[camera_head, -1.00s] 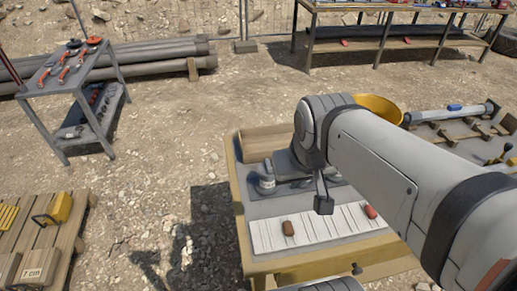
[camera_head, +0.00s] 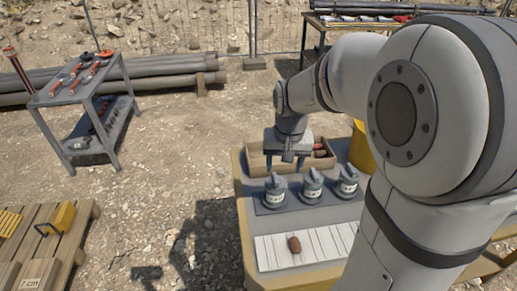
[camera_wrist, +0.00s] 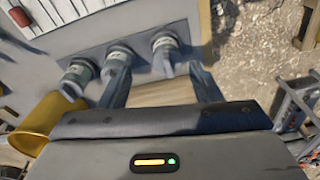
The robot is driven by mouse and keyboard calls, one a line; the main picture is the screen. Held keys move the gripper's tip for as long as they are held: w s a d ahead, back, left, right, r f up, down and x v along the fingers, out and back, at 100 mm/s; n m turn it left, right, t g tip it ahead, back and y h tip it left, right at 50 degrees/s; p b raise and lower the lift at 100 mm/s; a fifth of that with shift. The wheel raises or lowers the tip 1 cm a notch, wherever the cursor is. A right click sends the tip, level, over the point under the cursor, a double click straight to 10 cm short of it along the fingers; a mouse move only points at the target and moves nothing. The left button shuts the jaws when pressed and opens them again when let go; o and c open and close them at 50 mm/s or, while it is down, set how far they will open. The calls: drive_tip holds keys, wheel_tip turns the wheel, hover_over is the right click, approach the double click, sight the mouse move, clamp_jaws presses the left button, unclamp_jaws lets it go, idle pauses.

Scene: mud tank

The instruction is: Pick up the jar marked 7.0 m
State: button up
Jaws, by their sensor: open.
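Three grey jars with handled lids stand in a row on a dark mat on the table: a left jar (camera_head: 275,192), a middle jar (camera_head: 312,187) and a right jar (camera_head: 346,183). Their pale labels are too small to read, so I cannot tell which is marked 7.0 m. In the wrist view the row is reversed: the head view's left jar (camera_wrist: 166,50), middle jar (camera_wrist: 118,65) and right jar (camera_wrist: 79,77). My gripper (camera_head: 286,162) is open and empty. It points down near the wooden tray, behind the left jar in the head view.
The open wooden tray (camera_head: 258,171) lies along the table's back edge. A white slotted board (camera_head: 270,256) with a brown cylinder (camera_head: 294,244) lies in front of the jars. A yellow bucket (camera_head: 360,150) stands right. My arm hides the table's right part.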

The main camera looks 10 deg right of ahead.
sight(275, 177)
drive_tip(key=o, duration=0.5)
drive_tip(key=shift+m+g, duration=0.7)
drive_tip(key=w+f, duration=0.2)
drive_tip(key=f, duration=0.1)
drive_tip(key=w+f+b, duration=0.1)
drive_tip(key=w+f, duration=0.5)
drive_tip(key=f, duration=0.1)
drive_tip(key=shift+w+f, duration=0.1)
drive_tip(key=shift+w, duration=0.05)
drive_tip(key=shift+w+f, duration=0.1)
drive_tip(key=shift+f, duration=0.25)
drive_tip(key=shift+w+d+f+p, duration=0.1)
drive_tip(key=shift+f+p, duration=0.6)
drive_tip(key=shift+f, duration=3.05)
